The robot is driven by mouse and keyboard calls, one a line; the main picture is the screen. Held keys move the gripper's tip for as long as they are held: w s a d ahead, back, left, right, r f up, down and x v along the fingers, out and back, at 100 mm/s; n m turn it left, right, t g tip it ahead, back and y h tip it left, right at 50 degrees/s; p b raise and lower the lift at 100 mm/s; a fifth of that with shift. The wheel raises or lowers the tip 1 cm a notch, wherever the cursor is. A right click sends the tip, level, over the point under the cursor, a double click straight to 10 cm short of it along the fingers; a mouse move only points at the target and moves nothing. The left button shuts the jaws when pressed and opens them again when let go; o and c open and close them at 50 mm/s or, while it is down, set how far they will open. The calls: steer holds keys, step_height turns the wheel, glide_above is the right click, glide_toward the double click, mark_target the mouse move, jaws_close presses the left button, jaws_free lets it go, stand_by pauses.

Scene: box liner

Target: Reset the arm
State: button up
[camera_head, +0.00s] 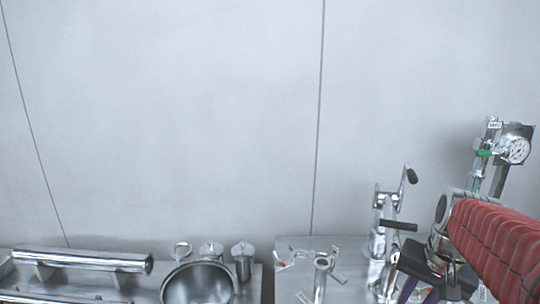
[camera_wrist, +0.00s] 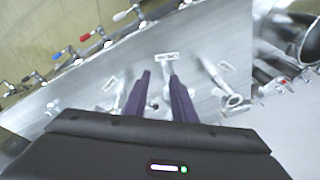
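My arm, in a red quilted sleeve, comes in from the right edge of the head view. My gripper (camera_head: 416,288) is at its lower end, over the right part of the metal worktop, and partly cut off by the frame. In the wrist view my gripper (camera_wrist: 159,77) shows two purple fingers with a clear gap between the tips. A metal fitting and a small white label (camera_wrist: 166,56) show beyond the fingertips. I see nothing held between the fingers.
A steel bowl (camera_head: 198,284) and small metal canisters (camera_head: 243,262) stand left of centre. A metal cylinder (camera_head: 85,260) lies at far left. Metal valve fittings (camera_head: 380,240) and a gauge (camera_head: 515,150) stand close around my arm. The grey wall above is bare.

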steer(key=s+a+n+t, duration=0.1)
steer(key=s+a+n, duration=0.2)
steer(key=a, duration=0.5)
steer(key=s+a+n+t, duration=0.2)
steer(key=s+a+n, duration=0.2)
steer(key=s+a, duration=0.2)
steer(key=shift+s+a, duration=0.2)
steer(key=shift+a, duration=0.85)
